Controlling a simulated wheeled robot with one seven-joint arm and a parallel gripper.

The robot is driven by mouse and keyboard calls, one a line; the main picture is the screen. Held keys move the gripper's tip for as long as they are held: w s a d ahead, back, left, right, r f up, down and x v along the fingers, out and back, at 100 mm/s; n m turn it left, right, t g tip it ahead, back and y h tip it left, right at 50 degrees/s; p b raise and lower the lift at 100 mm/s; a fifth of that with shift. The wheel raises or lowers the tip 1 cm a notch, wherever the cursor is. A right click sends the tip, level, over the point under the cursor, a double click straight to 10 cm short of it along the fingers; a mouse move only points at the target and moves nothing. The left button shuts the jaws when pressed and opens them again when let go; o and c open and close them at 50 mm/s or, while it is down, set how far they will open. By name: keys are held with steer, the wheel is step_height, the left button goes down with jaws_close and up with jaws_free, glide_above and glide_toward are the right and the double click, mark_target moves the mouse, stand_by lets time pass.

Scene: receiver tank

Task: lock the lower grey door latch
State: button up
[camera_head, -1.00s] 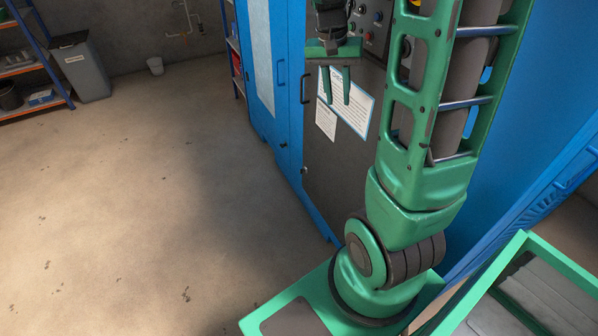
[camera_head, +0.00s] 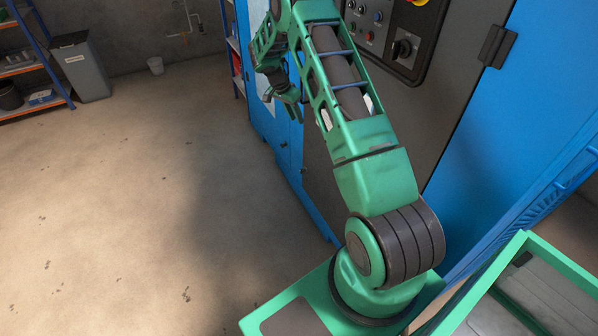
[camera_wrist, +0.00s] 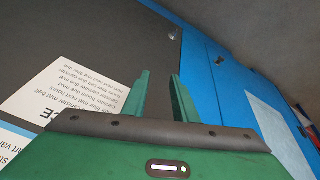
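The dark grey cabinet door (camera_head: 318,188) is mostly behind my arm in the head view. In the wrist view the grey door (camera_wrist: 115,40) fills the upper left. A small silver latch-like fitting (camera_wrist: 173,34) sits near its edge beside the blue frame. In the head view a small, unclear spot low on the door's left edge (camera_head: 304,170) may be this latch; its turn position is too small to tell. My gripper (camera_wrist: 158,76) is open and empty, its two green fingers apart from the fitting. In the head view my gripper (camera_head: 292,108) hangs before the cabinet, partly hidden by my arm.
A control panel (camera_head: 378,38) with knobs is on the grey door. A printed notice (camera_wrist: 75,85) lies left of my fingers in the wrist view. A blue door (camera_wrist: 222,85) stands to the right there. The floor (camera_head: 130,200) left of the cabinet is clear.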

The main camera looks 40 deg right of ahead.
steer(key=w+f+m, duration=0.2)
steer(key=w+f, duration=0.1)
steer(key=f, duration=0.9)
steer(key=m, duration=0.2)
glide_toward(306, 171)
steer(key=shift+h, duration=0.3)
steer(key=f, duration=0.5)
steer(key=w+f, duration=0.1)
steer(key=f, duration=0.1)
steer(key=shift+w+d+f, duration=0.15)
steer(key=shift+d+f, duration=0.1)
steer(key=shift+d, duration=0.05)
jaws_close()
